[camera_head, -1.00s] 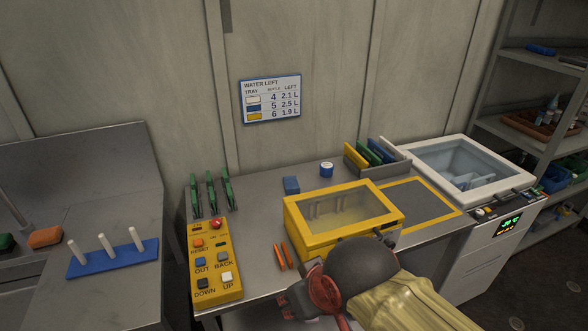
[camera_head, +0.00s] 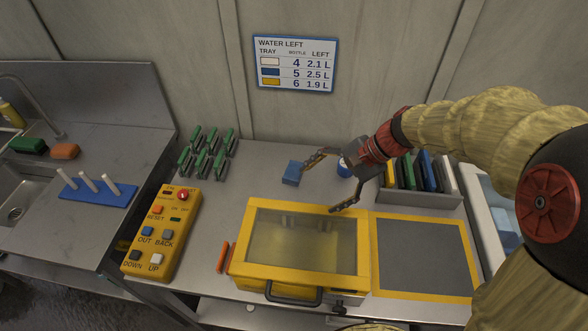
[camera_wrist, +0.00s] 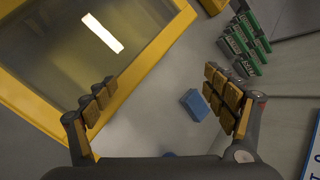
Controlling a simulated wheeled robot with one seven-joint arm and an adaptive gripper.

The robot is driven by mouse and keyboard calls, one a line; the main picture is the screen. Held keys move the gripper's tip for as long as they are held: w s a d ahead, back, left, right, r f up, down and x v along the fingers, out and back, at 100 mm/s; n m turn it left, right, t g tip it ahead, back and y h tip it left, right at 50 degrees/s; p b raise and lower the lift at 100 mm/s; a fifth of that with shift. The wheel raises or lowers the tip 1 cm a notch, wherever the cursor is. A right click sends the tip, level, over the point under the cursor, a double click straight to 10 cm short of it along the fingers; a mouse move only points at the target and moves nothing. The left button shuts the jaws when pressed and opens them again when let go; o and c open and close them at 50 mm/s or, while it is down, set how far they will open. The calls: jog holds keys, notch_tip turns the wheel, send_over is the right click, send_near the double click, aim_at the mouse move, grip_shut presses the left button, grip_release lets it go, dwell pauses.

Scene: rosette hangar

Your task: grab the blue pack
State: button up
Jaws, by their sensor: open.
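The blue pack (camera_head: 292,173) is a small blue block lying on the grey bench, behind the yellow-framed box. In the wrist view the blue pack (camera_wrist: 195,105) lies beyond the fingers, nearer the right finger. My gripper (camera_head: 324,182) is open and empty, with its fingers spread over the bench just right of the pack. It also shows in the wrist view (camera_wrist: 165,100), its two padded fingers wide apart. The far fingertip is close to the pack in the head view; I cannot tell whether they touch.
The yellow box (camera_head: 307,240) with a clear lid stands in front of the pack. A blue-and-white round container (camera_head: 343,168) is right of it, partly behind my gripper. Green clips (camera_head: 207,152) stand at left, beyond a yellow button panel (camera_head: 163,235). A rack of coloured plates (camera_head: 420,198) is at right.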

jog(key=shift+o, duration=0.7)
jog(key=w+f+m+y+p, duration=0.1)
jog(key=w+f+m, duration=0.3)
jog(key=w, duration=0.4)
jog(key=shift+f+m+t+y+p, duration=0.35)
jog(key=shift+m+y, duration=0.15)
jog(key=shift+y, duration=0.3)
jog(key=m+t+y+p, duration=0.2)
jog(key=m+t, duration=0.1)
jog(key=m, duration=0.4)
send_near(294, 173)
jog(key=shift+w+d+f, duration=0.3)
jog(key=shift+w+f, duration=0.3)
jog(key=shift+w+a+f+y+b, duration=0.15)
jog(key=shift+a+f+y+b, duration=0.05)
jog(key=shift+y+b, duration=0.15)
jog(key=b+x, duration=0.1)
jog(key=x, duration=0.6)
jog(key=shift+a+b, duration=0.1)
jog(key=shift+b, duration=0.3)
jog(key=shift+c, duration=0.3)
jog(key=c, duration=1.1)
jog(key=shift+c, duration=0.6)
